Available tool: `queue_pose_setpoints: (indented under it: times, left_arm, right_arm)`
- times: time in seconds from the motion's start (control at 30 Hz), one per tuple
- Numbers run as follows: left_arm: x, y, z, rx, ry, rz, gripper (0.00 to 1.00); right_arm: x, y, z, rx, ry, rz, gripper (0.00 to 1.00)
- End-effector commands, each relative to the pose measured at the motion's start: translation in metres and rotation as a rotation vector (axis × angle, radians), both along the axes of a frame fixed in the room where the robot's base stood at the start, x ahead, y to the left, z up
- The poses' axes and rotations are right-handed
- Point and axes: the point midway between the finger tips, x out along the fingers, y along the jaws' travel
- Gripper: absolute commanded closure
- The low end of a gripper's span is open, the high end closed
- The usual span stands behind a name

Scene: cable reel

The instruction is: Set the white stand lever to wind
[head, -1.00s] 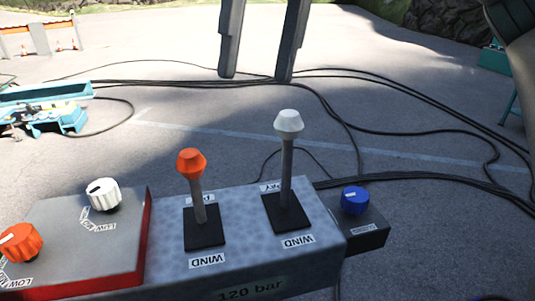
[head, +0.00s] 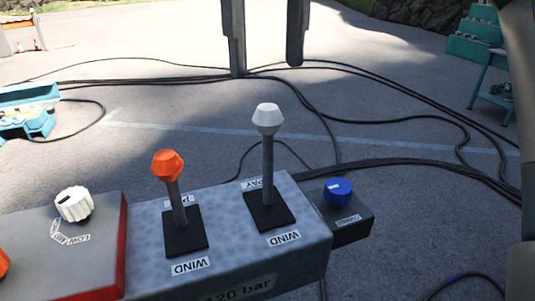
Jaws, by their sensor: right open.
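The white stand lever (head: 267,158) has a pale knob on a grey shaft and rises from a black square plate on the grey control box. A WIND label (head: 283,238) lies on the near side of its plate and a partly hidden PAY label on the far side. The lever looks about upright; its exact tilt is hard to tell. My right gripper (head: 266,68) shows at the top as two dark, separated fingers pointing down. It is open and empty, above and apart from the white knob in the picture. My left gripper is not in view.
An orange lever (head: 167,190) stands left of the white one, with its own WIND label. A blue knob (head: 338,191) sits on a small box at right. A white dial (head: 74,203) is at left. Black cables (head: 400,118) cross the pavement behind.

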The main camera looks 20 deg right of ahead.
Motion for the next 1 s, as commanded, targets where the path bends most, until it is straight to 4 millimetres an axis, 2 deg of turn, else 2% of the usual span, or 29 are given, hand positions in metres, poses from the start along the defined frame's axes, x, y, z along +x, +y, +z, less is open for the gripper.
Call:
queue_pose_setpoints:
  times: [0.17,0.7,1.0]
  left_arm:
    - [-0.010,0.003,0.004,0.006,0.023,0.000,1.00]
    - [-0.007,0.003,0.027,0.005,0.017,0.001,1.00]
    - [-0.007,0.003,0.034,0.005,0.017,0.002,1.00]
  right_arm:
    - [-0.001,0.000,-0.024,-0.001,0.002,0.002,0.49]
    - [-0.001,-0.001,-0.119,-0.002,0.003,0.002,0.49]
    - [-0.001,-0.001,-0.153,0.000,0.001,0.001,0.49]
